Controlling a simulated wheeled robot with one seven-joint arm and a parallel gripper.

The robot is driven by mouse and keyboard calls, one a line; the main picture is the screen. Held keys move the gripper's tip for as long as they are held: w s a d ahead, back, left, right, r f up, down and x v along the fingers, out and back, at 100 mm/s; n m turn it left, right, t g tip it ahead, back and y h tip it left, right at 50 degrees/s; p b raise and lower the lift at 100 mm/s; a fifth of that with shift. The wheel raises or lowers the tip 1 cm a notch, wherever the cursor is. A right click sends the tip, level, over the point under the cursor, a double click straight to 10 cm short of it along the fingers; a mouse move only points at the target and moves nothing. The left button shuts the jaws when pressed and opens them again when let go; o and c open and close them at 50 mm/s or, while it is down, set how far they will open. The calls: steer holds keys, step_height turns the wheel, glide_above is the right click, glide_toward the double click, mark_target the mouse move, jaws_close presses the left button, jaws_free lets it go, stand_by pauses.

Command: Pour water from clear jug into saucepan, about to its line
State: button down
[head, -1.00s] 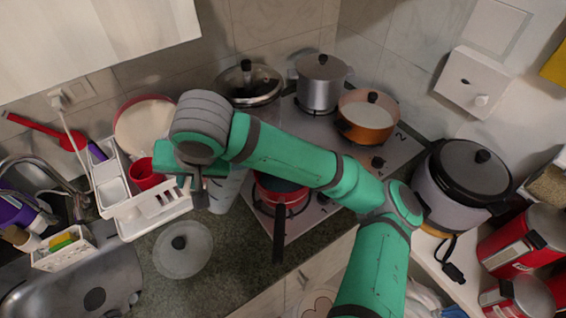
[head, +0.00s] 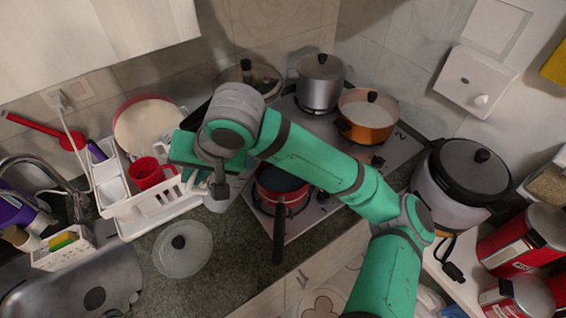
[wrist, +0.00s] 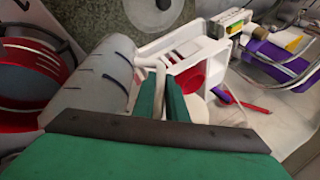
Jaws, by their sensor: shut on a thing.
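The red saucepan (head: 267,198) sits on the front burner with its dark handle toward the front. Its inside looks dark blue-grey; I cannot make out a line or water level. In the wrist view the saucepan (wrist: 28,72) is at the left, beside the jug. The clear jug (wrist: 92,76) looks pale and translucent with dark marks on its side. My gripper (wrist: 163,92) is shut on its handle. In the head view my gripper (head: 221,182) is just left of the saucepan and hides most of the jug. The jug's exact tilt and the water inside are unclear.
A white dish rack (head: 150,212) with a red cup (head: 146,173) stands left of my gripper. A glass lid (head: 183,250) lies on the counter in front. An orange pot (head: 367,130) and a steel pot (head: 320,95) stand behind on the stove.

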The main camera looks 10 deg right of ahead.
steer(key=shift+w+d+r+y, duration=0.1)
steer(key=shift+d+r+y, duration=0.15)
steer(key=shift+d+y, duration=0.4)
steer(key=shift+d+r+y, duration=0.15)
steer(key=shift+d+y, duration=0.05)
steer(key=shift+y, duration=0.05)
steer(key=shift+r+m, duration=0.15)
steer(key=shift+m, duration=0.15)
steer(key=shift+d+r+y+p, duration=0.4)
steer(key=shift+d+r+y, duration=0.1)
steer(key=shift+r+y, duration=0.1)
stand_by(0.4)
steer(key=shift+w+d+r+m+y+p, duration=0.15)
steer(key=shift+d+r+y+p, duration=0.15)
steer(key=shift+r+y+p, duration=0.25)
steer(key=shift+d+r+m+y+p, duration=0.15)
steer(key=shift+d+r+y+p, duration=0.15)
steer(key=shift+r, duration=0.35)
stand_by(1.8)
